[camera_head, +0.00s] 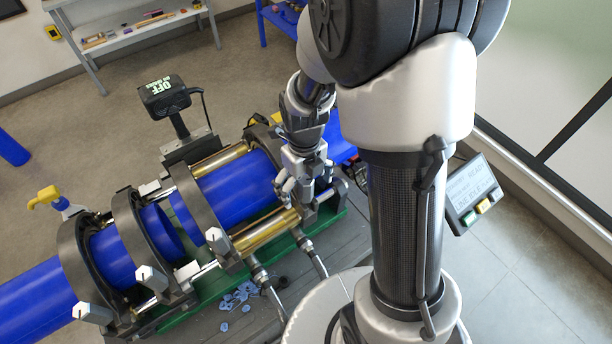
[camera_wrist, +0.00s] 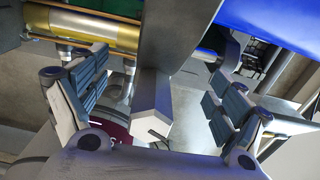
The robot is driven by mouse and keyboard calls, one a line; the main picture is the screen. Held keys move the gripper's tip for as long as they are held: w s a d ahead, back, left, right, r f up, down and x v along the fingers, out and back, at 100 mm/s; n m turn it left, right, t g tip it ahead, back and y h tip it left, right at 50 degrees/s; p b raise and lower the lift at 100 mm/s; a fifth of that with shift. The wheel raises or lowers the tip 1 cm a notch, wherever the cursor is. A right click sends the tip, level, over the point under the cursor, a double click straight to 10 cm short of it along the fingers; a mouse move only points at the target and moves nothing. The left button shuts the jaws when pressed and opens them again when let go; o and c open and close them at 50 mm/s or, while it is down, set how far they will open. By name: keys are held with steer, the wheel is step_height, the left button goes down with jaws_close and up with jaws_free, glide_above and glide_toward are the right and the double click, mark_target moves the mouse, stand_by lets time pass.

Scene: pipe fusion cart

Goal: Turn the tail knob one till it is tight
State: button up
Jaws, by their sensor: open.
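The tail knob one, a pale grey angular knob (camera_wrist: 152,108), sits at the end of a grey clamp arm in the middle of the wrist view. My gripper (camera_wrist: 158,100) is open, with one dark-padded finger on each side of the knob and visible gaps between. In the head view my gripper (camera_head: 306,200) is at the right end of the blue pipe (camera_head: 238,188), by the last clamp. There the gripper hides most of that knob. I cannot tell whether the knob is tight.
Brass cylinders (camera_head: 265,232) run along the machine beside the pipe; one shows close to my left finger in the wrist view (camera_wrist: 105,38). Similar knobs (camera_head: 150,278) stand on the other clamps. Blue shavings (camera_head: 238,296) lie in front. A control screen (camera_head: 472,190) is at right.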

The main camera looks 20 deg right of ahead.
steer(key=shift+o, duration=0.6)
steer(key=shift+r, duration=0.1)
step_height(320, 180, up, 6)
steer(key=p, duration=0.4)
steer(key=shift+p, duration=0.4)
steer(key=shift+c, duration=0.2)
